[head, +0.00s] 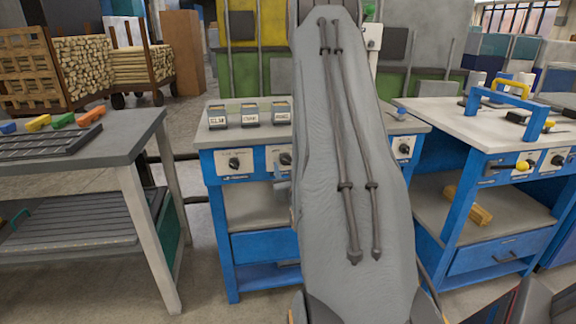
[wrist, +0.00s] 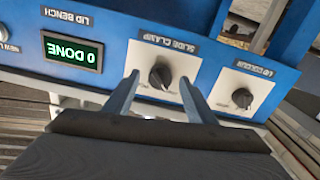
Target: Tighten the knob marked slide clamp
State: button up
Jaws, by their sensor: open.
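The slide clamp knob (wrist: 160,76) is a black round knob on a white plate on the blue bench front, with its label upside down in the wrist view. In the head view it is the middle knob (head: 286,159), partly beside my arm. My gripper (wrist: 159,78) is open, its two fingers pointing at the plate, one on each side of the knob. A gap shows between the knob and each finger. I cannot tell how deep the fingertips reach around it. In the head view my arm hides most of the gripper.
A second knob (wrist: 242,98) sits on its own plate at right in the wrist view. A green display (wrist: 73,52) reads "0 DONE" at left, under a "LID BENCH" label. Small labelled bins (head: 249,114) stand on the bench top. A grey table (head: 140,140) stands left.

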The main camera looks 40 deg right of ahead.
jog(key=shift+x, duration=0.95)
jog(key=shift+c, duration=0.5)
